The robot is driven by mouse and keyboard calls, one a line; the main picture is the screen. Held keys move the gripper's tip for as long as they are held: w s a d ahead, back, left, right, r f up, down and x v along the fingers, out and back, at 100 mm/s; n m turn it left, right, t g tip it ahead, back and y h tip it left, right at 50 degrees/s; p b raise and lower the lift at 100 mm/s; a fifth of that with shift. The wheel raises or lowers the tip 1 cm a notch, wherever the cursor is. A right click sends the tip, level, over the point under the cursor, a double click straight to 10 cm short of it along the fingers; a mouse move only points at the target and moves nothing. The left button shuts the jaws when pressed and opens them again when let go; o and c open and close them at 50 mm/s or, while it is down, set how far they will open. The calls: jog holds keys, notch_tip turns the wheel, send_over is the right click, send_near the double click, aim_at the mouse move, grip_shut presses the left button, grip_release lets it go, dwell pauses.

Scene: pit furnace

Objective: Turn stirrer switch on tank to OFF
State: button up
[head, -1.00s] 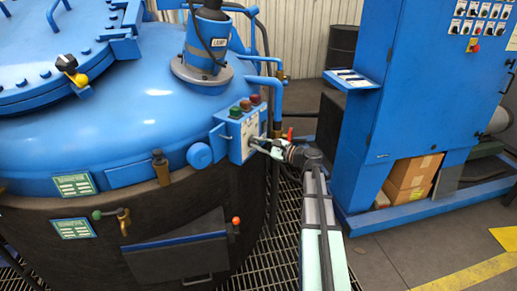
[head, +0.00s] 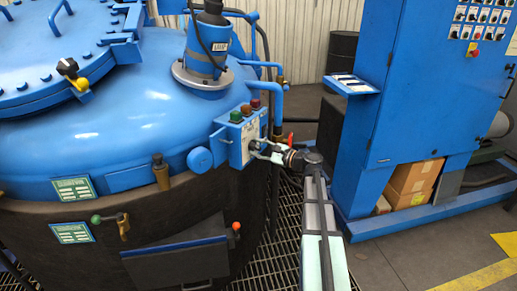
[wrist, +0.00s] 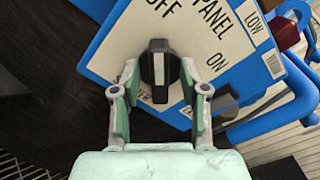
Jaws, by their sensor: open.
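The stirrer switch, a black rotary knob (wrist: 160,70) with a pale pointer stripe, sits on a white label plate (wrist: 215,45) in the wrist view. The readable lettering includes "OFF", "ON", "PANEL" and "LOW"; other words are partly hidden by my fingers. My gripper (wrist: 158,98) is open, with one finger on each side of the knob, close to it; I cannot tell whether they touch it. In the head view my gripper (head: 256,150) is at the blue switch box (head: 236,140) on the tank (head: 130,120), and the knob is hidden.
Red and green buttons (head: 246,109) stand on top of the box. A blue pipe (head: 278,100) with a red-handled valve (head: 288,139) is just right of it. A blue control cabinet (head: 425,90) stands further right, above grating and floor.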

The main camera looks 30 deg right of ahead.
jog(key=v, duration=1.2)
dwell(0.3)
jog(key=s+a+f+n+g+h+p, duration=0.1)
jog(key=s+a+f+n+g, duration=0.3)
jog(key=f, duration=0.7)
jog(key=s+a+f+n+g+h+p, duration=0.1)
jog(key=s+a+f+n+g+h, duration=0.25)
jog(key=f, duration=0.75)
jog(key=s+a+f+n+g+p, duration=0.1)
jog(key=s+a+f+n+g, duration=0.4)
jog(key=f, duration=0.6)
jog(key=s+a+f+n+g+h+p, duration=0.1)
jog(key=s+a+f+n+g+p, duration=0.1)
jog(key=s, duration=0.9)
jog(key=s+a+f+n+g+h+p, duration=0.2)
jog(key=s+a+f, duration=0.4)
jog(key=s+a, duration=0.3)
jog(key=s+a+f+n+g+h+p, duration=0.2)
jog(key=s+a+f+n+g, duration=0.1)
jog(key=s, duration=1)
jog(key=a+f+g, duration=0.1)
jog(key=a+g, duration=0.1)
jog(key=shift+s+a+n, duration=0.3)
jog(key=shift+s+n, duration=0.05)
